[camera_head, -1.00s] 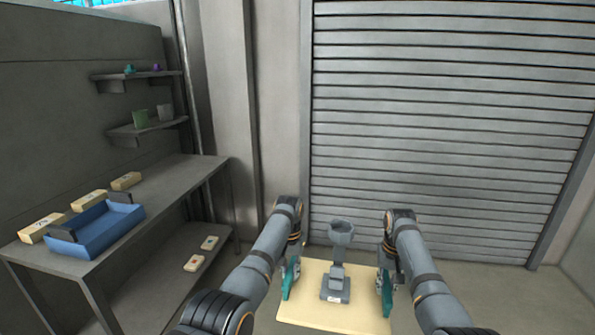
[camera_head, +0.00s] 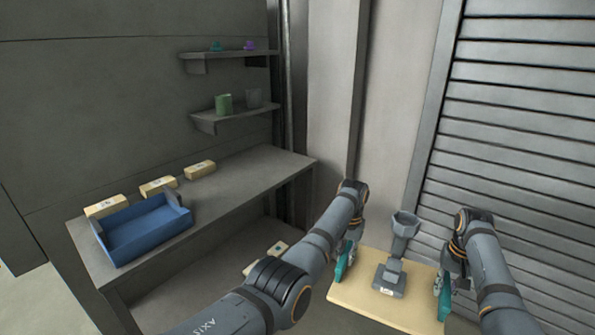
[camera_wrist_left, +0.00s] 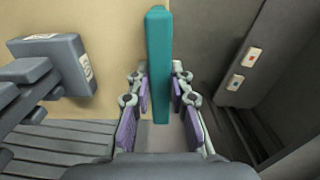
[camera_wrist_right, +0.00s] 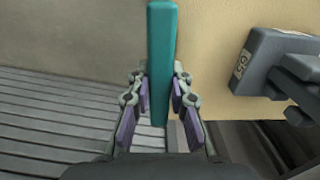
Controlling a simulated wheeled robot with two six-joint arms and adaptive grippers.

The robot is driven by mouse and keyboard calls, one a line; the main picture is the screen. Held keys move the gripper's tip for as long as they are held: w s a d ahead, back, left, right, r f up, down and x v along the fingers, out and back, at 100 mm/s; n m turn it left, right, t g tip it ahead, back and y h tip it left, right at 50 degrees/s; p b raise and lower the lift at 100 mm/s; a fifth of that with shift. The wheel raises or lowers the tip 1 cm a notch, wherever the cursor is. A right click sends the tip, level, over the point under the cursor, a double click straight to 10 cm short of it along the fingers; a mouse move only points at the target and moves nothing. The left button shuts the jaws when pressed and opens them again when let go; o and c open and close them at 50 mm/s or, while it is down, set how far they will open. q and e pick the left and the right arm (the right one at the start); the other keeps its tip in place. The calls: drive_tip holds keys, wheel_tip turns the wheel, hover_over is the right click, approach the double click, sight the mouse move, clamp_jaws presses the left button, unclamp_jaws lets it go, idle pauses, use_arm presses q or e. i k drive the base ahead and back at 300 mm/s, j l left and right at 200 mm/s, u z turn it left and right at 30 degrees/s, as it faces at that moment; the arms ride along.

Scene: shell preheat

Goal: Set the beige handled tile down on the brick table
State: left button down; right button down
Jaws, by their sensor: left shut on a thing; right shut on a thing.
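The beige tile (camera_head: 362,303) is held between my grippers at the lower right of the head view, roughly level. A grey stand with a cup on top (camera_head: 391,274) sits upright on it. My left gripper (camera_head: 344,258) is shut on the teal handle at the tile's left side, also seen in the left wrist view (camera_wrist_left: 158,55). My right gripper (camera_head: 443,292) is shut on the teal handle at its right side, also seen in the right wrist view (camera_wrist_right: 161,55). The brick table (camera_head: 235,170) is grey and stands to the left, apart from the tile.
On the table are a blue bin (camera_head: 140,230) and three beige bricks, one being the far brick (camera_head: 200,169). The table's right part is bare. Wall shelves (camera_head: 225,120) hang above. A ribbed shutter (camera_head: 520,140) stands at the right.

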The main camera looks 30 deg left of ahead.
sight(233, 187)
drive_tip(key=i+u, duration=0.35)
drive_tip(key=i, duration=1.3)
drive_tip(key=i+u, duration=0.25)
drive_tip(key=i, duration=0.15)
drive_tip(key=i+l+u, duration=0.25)
drive_tip(key=i+u, duration=0.1)
drive_tip(key=u, duration=0.35)
drive_tip(key=i+l+u, duration=0.1)
drive_tip(key=u, duration=0.35)
drive_tip(key=i+l+u, duration=0.1)
drive_tip(key=u, duration=0.35)
drive_tip(key=i+l+u, duration=0.1)
drive_tip(key=u, duration=0.3)
